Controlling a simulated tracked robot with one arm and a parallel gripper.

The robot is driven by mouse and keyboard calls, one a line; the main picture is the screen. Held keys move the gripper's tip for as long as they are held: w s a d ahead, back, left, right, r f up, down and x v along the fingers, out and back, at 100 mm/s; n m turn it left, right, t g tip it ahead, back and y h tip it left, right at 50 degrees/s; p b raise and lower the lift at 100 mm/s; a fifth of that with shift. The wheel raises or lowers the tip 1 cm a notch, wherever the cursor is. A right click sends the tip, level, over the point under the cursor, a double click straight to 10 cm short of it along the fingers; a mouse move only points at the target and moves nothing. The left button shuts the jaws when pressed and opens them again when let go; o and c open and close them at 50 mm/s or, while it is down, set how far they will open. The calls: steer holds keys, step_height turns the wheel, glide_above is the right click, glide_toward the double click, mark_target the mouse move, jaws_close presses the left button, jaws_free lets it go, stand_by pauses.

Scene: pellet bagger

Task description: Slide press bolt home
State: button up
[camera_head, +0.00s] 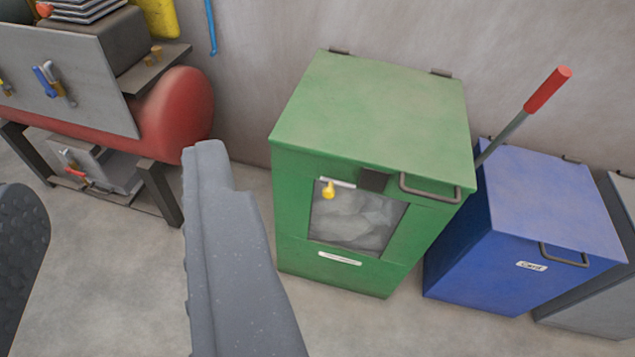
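The press is likely the green cabinet (375,110) in the middle of the head camera view, with its lid down. Its bolt (342,184) is a short pale bar with a yellow knob (328,190) hanging at its left end. A dark block (374,180) sits just right of the bar; I cannot tell whether the bar's tip enters it. My gripper (208,155) shows as a grey, stepped shape left of the cabinet, apart from the bolt in the picture. I cannot make out both fingertips or anything held.
The green cabinet has a window of pale bags (355,220) and a handle (430,188). A blue bin (545,190) with a red-gripped lever (548,90) stands right. A red tank (175,115) on a stand is left. Floor in front is clear.

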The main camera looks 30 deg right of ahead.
mark_target(327, 196)
steer(key=shift+w+d, duration=0.15)
steer(key=shift+w, duration=0.05)
steer(key=shift+o, duration=1)
steer(key=shift+w, duration=0.1)
steer(key=w+d+f+n+h+p, duration=0.1)
steer(key=w+d+f+h+p, duration=0.1)
steer(key=w+f, duration=1)
steer(key=w+d+f+n+h+p, duration=0.1)
steer(key=w+d+f+p, duration=0.15)
steer(key=w+f, duration=0.9)
steer(key=d+f+n+h+p, duration=0.1)
steer(key=d+f+n+h, duration=0.1)
steer(key=d+f, duration=0.5)
steer(key=s+d+f+n+h+p, duration=0.1)
steer(key=d+f+h, duration=0.1)
steer(key=f, duration=1)
steer(key=d+f+n+h+p, duration=0.1)
steer(key=d+f+n, duration=0.1)
steer(key=d+f, duration=0.5)
steer(key=shift+w+a+f+b+x, duration=0.15)
steer(key=shift+a+f+b+x, duration=0.3)
steer(key=shift+x, duration=1.6)
steer(key=shift+w+a+f+b+x, duration=0.15)
steer(key=shift+b+x, duration=0.55)
steer(key=shift+x, duration=1.35)
steer(key=shift+w+a+f+b+x, duration=0.15)
steer(key=shift+a+b+x, duration=0.3)
steer(key=shift+x, duration=1.6)
steer(key=shift+d, duration=0.15)
